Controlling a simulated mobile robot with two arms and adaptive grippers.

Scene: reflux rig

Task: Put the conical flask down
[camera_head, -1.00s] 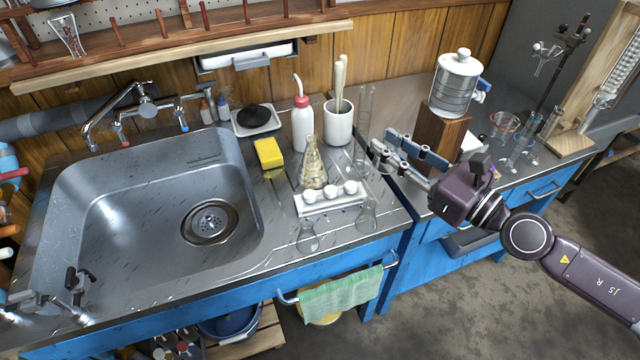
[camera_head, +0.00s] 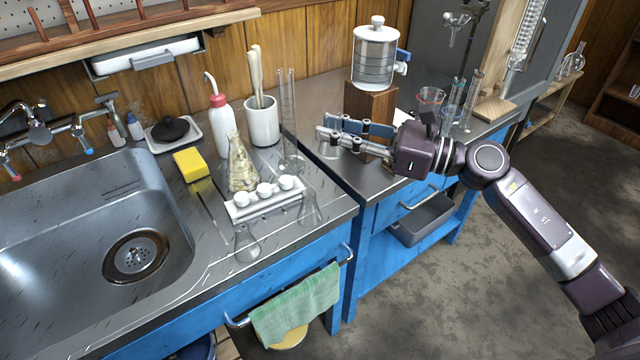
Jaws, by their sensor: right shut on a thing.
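My right gripper (camera_head: 328,136) is shut on a clear conical flask (camera_head: 329,151), mostly hidden by the fingers. The flask is over the left end of the right-hand bench top (camera_head: 372,183), near the gap between the benches. I cannot tell whether its base touches the surface. Other conical flasks stand on the sink bench: one with yellowish contents (camera_head: 241,172) behind the white rack, and two clear ones, one in front of the rack (camera_head: 246,244) and one at its right (camera_head: 309,210). My left gripper is not in view.
A wooden block (camera_head: 368,108) bearing a metal-banded container with a tap (camera_head: 374,58) stands close behind the gripper. A tall glass cylinder (camera_head: 288,115) stands to its left. Glassware including a beaker (camera_head: 431,98) is to the right. Bare bench lies in front of the gripper.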

